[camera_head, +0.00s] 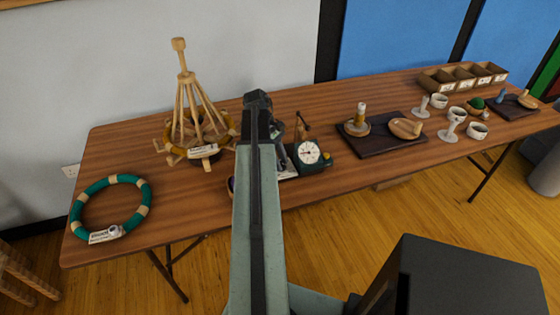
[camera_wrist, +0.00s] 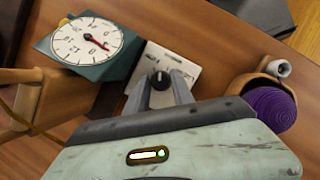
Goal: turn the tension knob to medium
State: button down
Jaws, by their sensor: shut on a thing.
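The tension knob (camera_wrist: 159,77) is a small dark round knob on a white labelled plate (camera_wrist: 184,66) in the wrist view. The print on the plate is too small to read, so I cannot tell its setting. My gripper (camera_wrist: 161,84) is shut on the knob, with one grey finger on either side of it. In the head view my arm hides the knob and the fingertips, and only a pale edge of the plate (camera_head: 289,174) shows.
A dark green box with a white dial and red pointer (camera_wrist: 88,40) stands left of the plate; it also shows in the head view (camera_head: 308,152). A purple yarn ball (camera_wrist: 270,109) sits right.

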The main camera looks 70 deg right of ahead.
jog(key=shift+d+m+t+y, duration=0.1)
jog(key=shift+m+t+y, duration=0.35)
jog(key=shift+m, duration=1.15)
jog(key=c, duration=1.1)
grip_release()
jog(key=shift+r, duration=0.1)
jog(key=p+v, duration=0.7)
jog(key=shift+w+d+r, duration=0.2)
jog(key=shift+w, duration=0.05)
jog(key=shift+c, duration=0.2)
